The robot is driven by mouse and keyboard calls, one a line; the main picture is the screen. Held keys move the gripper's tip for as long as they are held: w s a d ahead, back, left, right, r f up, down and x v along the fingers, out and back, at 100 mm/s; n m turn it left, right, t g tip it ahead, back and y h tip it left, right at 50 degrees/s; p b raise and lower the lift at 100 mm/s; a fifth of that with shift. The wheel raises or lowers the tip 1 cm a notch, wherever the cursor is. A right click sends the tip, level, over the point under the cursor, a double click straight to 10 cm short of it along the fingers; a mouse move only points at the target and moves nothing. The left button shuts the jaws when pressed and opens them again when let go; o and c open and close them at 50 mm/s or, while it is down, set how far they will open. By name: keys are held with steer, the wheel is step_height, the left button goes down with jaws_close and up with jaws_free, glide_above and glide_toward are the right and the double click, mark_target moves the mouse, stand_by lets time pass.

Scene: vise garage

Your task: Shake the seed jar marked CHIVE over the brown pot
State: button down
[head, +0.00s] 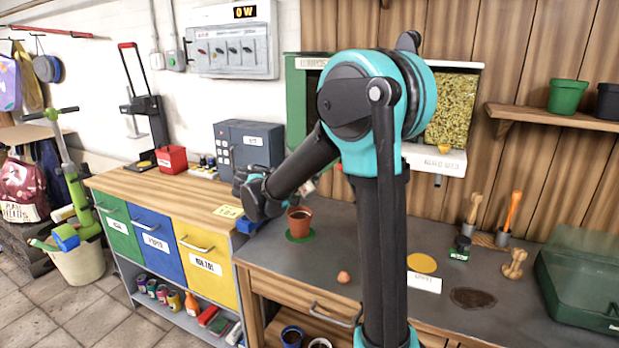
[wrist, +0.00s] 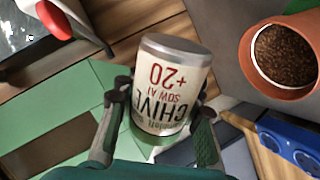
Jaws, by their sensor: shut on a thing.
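My gripper (wrist: 163,98) is shut on the seed jar (wrist: 170,85) marked CHIVE. The jar is white with dark red print that reads upside down in the wrist view. It has a grey end away from my palm and green near my palm. The brown pot (wrist: 247,62), filled with dark soil, is apart from the jar, to its right in the wrist view. In the head view the brown pot (head: 299,222) stands upright on a green disc on the grey bench. My gripper (head: 262,192) is just left of and above it there, and the jar is mostly hidden.
A wooden-topped cabinet (head: 165,197) with coloured drawers stands to the left. A grey box (head: 248,143) is behind it. A green clear-lidded case (head: 580,270) is at the right.

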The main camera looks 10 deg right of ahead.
steer(key=f+n+g, duration=0.2)
steer(key=n, duration=0.1)
steer(key=shift+s+d+n, duration=0.15)
steer(key=shift+s+n, duration=0.15)
steer(key=shift+s, duration=0.1)
steer(key=n, duration=0.1)
steer(key=n+g+h, duration=0.1)
steer(key=f+n+g, duration=0.1)
steer(key=shift+s+d, duration=0.15)
steer(key=shift+s, duration=0.1)
stand_by(1.2)
steer(key=m, duration=0.1)
steer(key=r+m+t, duration=0.1)
steer(key=shift+w+m+t+y, duration=0.15)
steer(key=shift+m+t+y, duration=0.15)
steer(key=shift+m, duration=0.1)
step_height(320, 180, up, 7)
steer(key=w+a+m+t, duration=0.1)
steer(key=w+m+t, duration=0.2)
steer(key=m+t, duration=0.3)
steer(key=m, duration=0.5)
steer(key=shift+a+f, duration=0.15)
steer(key=shift+a, duration=0.1)
